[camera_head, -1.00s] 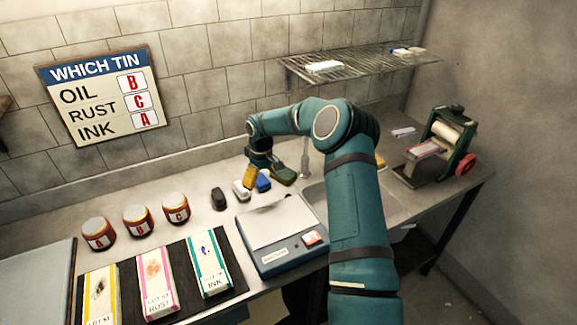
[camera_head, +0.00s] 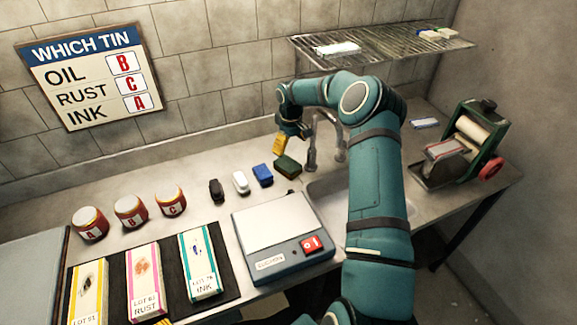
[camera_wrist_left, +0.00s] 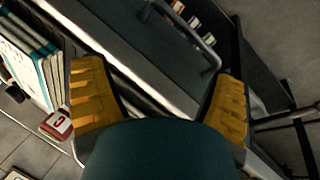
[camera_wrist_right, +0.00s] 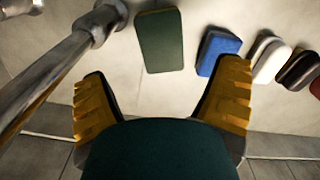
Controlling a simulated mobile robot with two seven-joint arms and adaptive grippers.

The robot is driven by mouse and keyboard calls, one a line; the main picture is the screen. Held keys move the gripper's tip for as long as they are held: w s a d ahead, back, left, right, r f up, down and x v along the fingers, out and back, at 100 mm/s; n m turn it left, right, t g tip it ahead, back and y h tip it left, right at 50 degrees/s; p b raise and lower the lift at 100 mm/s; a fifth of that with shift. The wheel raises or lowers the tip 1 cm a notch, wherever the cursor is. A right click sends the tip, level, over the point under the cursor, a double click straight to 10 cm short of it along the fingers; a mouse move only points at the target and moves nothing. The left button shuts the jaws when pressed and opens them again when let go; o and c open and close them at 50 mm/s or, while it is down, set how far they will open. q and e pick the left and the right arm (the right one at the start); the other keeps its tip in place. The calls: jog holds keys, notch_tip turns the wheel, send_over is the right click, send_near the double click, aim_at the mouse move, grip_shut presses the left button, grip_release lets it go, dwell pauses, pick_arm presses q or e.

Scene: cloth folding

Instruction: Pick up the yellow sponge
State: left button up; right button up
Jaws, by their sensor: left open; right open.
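A block with a dark green top (camera_head: 287,167) and a thin yellowish-brown edge lies on the counter by the tap; it is the most sponge-like thing in view. In the right wrist view this block (camera_wrist_right: 160,40) lies flat ahead, between the lines of the fingers and apart from them. My right gripper (camera_head: 289,145) is open and empty, with yellow finger pads, above and behind the block. No wholly yellow sponge is clear now; my right arm hides part of the counter. My left gripper (camera_wrist_left: 160,70) is open and empty, away from the counter top.
Blue (camera_head: 262,175), white (camera_head: 240,183) and black (camera_head: 216,190) blocks lie left of the green one. A metal tap (camera_wrist_right: 95,25) stands close to the right gripper. A scale (camera_head: 270,222) is in front, a wire shelf (camera_head: 385,50) above, a roller machine (camera_head: 468,140) at right.

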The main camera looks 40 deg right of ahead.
aim_at(291, 166)
notch_tip(291, 166, down, 5)
jog(key=shift+f, duration=0.1)
jog(key=shift+s+f, duration=0.15)
jog(key=shift+f, duration=1.2)
jog(key=shift+s+f, duration=0.1)
jog(key=shift+f, duration=1.2)
jog(key=c, duration=0.5)
